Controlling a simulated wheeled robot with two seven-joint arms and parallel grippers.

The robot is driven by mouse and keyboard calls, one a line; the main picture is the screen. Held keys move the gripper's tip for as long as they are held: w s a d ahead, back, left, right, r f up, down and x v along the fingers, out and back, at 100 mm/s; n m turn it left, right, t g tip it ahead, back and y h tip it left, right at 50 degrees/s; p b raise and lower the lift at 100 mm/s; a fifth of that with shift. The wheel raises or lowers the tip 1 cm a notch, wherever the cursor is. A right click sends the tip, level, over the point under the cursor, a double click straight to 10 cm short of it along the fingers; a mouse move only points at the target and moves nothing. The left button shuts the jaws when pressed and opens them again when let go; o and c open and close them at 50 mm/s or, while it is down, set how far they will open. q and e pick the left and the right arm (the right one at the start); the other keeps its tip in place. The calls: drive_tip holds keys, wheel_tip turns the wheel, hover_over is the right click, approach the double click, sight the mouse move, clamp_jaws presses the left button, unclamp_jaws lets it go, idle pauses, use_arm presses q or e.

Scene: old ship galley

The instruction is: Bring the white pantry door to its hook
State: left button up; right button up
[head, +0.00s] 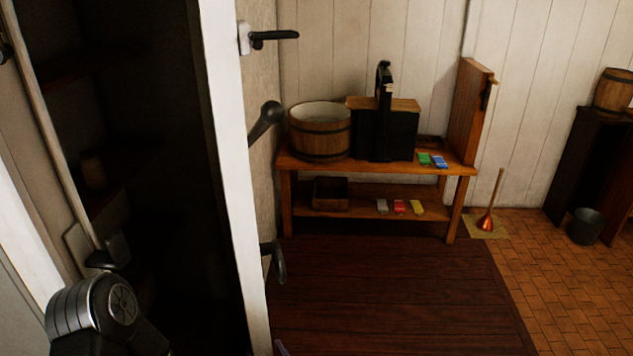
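The white pantry door (236,200) stands open and shows nearly edge-on as a tall white strip left of the middle. A dark curved, hook-like piece (277,262) shows low beside the door's right side, and a dark rounded knob (266,122) shows higher up. I cannot tell which of these is the hook, or what they are fixed to. A grey and black joint of my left arm shows at the lower left. I can make out neither gripper.
The dark pantry (170,190) with shelves lies left of the door. A wooden bench (300,172) with a tub (320,131) and a black box (385,135) stands at the back wall. A plunger-like tool (490,205) and a bucket (586,226) stand right.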

drive_tip(key=o, duration=0.3)
drive_tip(key=shift+r, duration=0.1)
drive_tip(key=v, duration=1.1)
drive_tip(key=shift+s+a+p, duration=0.15)
drive_tip(key=shift+s+p, duration=0.1)
drive_tip(key=shift+p, duration=0.1)
drive_tip(key=x, duration=1.1)
drive_tip(key=shift+w+b, duration=0.1)
drive_tip(key=shift+b, duration=0.2)
